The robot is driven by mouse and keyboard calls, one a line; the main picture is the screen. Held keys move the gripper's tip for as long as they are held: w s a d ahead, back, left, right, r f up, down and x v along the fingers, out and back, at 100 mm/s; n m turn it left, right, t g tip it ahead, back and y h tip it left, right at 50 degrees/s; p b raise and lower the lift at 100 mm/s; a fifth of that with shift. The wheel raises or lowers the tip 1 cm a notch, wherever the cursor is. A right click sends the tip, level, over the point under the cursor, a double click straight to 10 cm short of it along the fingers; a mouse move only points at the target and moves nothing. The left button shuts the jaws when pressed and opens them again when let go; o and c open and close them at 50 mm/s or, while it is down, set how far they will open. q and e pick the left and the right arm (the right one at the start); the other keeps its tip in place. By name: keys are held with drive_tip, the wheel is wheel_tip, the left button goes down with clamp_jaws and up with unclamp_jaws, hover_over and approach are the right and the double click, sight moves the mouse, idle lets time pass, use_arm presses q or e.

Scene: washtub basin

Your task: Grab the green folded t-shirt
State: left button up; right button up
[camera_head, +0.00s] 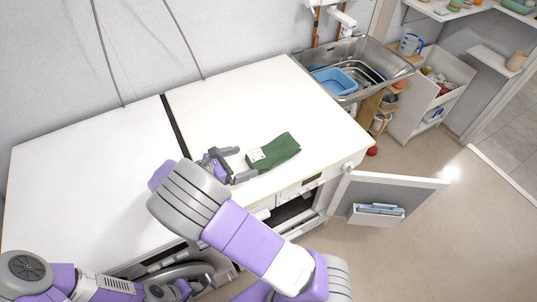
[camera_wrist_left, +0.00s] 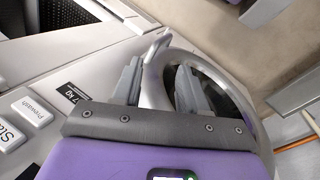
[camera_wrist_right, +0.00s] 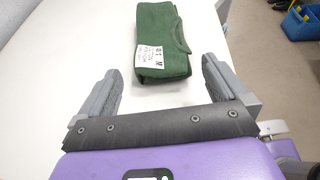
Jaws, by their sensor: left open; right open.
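The green folded t-shirt (camera_head: 274,151) lies on the white worktop (camera_head: 240,102) near its front edge, with a white label at its left end. My right gripper (camera_head: 246,164) is just left of it, open and empty, its fingers pointing at the labelled end. In the right wrist view the t-shirt (camera_wrist_right: 165,35) lies ahead, between and beyond the two open fingers. My left gripper (camera_wrist_left: 157,72) is open by the round washing machine door (camera_wrist_left: 205,85), with the door's grey handle between or just behind the fingers; I cannot tell if they touch.
A metal sink (camera_head: 350,60) with a blue basin (camera_head: 335,81) stands beyond the worktop's right end. A cabinet door (camera_head: 388,190) hangs open below the worktop on the right. The worktop left of the dark gap is clear.

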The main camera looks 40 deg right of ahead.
sight(260, 160)
drive_tip(key=shift+w+f, duration=0.15)
drive_tip(key=shift+f, duration=0.3)
drive_tip(key=shift+d+f, duration=0.1)
drive_tip(key=shift+d, duration=0.15)
drive_tip(key=b+x, duration=0.2)
drive_tip(key=x, duration=0.5)
drive_tip(key=shift+s+f+b, duration=0.1)
drive_tip(key=shift+s+b, duration=0.1)
drive_tip(key=shift+b, duration=0.15)
drive_tip(key=shift+c, duration=0.2)
drive_tip(key=c, duration=0.7)
